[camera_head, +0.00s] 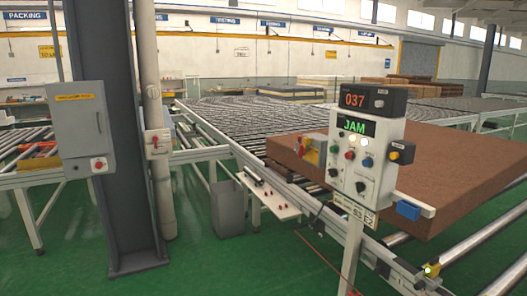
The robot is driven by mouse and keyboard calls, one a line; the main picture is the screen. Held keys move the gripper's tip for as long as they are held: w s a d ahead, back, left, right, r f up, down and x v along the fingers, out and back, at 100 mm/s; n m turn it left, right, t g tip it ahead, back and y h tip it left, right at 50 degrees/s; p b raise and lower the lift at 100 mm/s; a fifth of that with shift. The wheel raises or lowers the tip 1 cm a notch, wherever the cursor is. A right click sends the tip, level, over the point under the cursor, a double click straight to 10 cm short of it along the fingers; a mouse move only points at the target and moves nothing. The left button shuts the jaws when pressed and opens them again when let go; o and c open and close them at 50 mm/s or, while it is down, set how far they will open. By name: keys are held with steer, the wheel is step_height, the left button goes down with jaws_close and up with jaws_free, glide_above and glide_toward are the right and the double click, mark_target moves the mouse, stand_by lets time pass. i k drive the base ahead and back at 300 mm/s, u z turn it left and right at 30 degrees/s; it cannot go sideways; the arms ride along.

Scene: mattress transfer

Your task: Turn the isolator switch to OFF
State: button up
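No label reading isolator is legible. A grey cabinet (80,128) on the dark steel column carries a red rotary knob (98,164) on a white plate at its lower right. A small pale box (157,144) with a red handle is on the pale pipe beside the column. A red and yellow fitting (309,151) is at the left side of the control panel (382,134); its exact form is too small to tell. Switch positions cannot be read. My gripper is not in view.
The control panel shows "037" and "JAM" and stands on a post. A brown mattress slab (450,172) lies on the roller conveyor (245,118) behind it. A grey bin (230,208) stands by the column (112,140). Green floor (215,268) is clear in front.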

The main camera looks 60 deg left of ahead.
mark_target(302, 150)
steer(key=u, duration=1.5)
steer(key=k, duration=0.6)
steer(key=u, duration=0.85)
steer(key=i, duration=0.85)
steer(key=u, duration=0.5)
steer(key=i, duration=1)
steer(key=z, duration=0.5)
